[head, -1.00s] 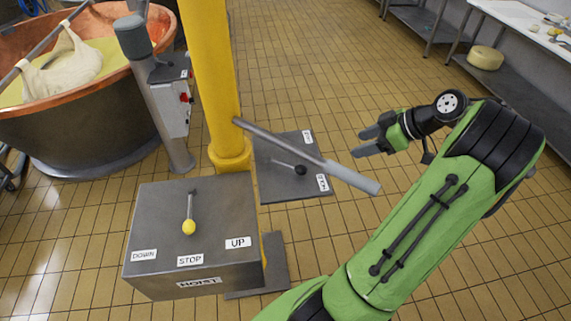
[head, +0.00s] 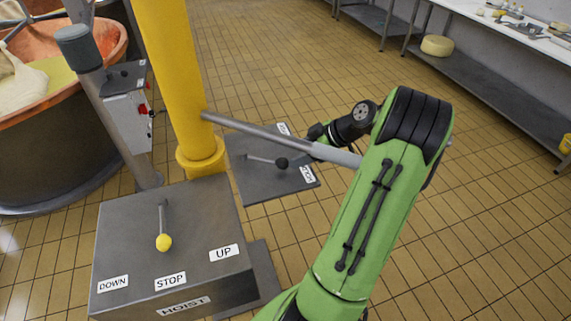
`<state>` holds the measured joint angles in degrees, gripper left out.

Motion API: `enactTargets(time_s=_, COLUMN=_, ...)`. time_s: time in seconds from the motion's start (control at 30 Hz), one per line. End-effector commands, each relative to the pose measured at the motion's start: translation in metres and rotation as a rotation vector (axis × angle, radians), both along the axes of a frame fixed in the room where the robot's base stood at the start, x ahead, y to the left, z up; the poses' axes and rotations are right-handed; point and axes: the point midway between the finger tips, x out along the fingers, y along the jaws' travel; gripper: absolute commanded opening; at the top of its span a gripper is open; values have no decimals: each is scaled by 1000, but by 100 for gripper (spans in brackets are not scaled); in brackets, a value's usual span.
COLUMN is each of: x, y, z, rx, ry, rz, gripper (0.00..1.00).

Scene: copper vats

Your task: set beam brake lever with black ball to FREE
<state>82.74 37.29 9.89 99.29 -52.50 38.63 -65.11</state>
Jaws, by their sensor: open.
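The brake lever is a thin rod ending in a black ball (head: 282,163), on a dark grey plate (head: 262,192) beside the yellow column. Its rod points right, with the ball near the plate's right side, closer to the lower white label (head: 307,174) than to the upper one (head: 283,129). Neither label is clearly readable. My gripper (head: 304,152) is open, just right of the ball and behind the grey bar, which partly hides its fingers. I cannot tell whether it touches the ball.
A grey bar (head: 270,134) slants from the yellow column (head: 172,80) across the plate, close to my gripper. The hoist box (head: 190,262) has a yellow-ball lever (head: 163,242) in front. A copper vat (head: 50,125) stands left.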

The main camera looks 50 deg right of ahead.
Motion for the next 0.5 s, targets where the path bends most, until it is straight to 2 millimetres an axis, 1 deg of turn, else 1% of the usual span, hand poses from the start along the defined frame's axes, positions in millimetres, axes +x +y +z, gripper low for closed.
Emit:
enactTargets(time_s=0.03, x=8, y=5, z=-11, rx=3, ry=2, rz=5, gripper=59)
enactTargets(time_s=0.2, x=30, y=15, z=-34, rx=3, ry=1, rz=3, gripper=59)
enactTargets(time_s=0.33, x=38, y=18, z=-43, rx=1, ry=2, rz=0, gripper=59)
enactTargets(time_s=0.5, x=40, y=19, z=-44, rx=0, ry=1, rz=0, gripper=59)
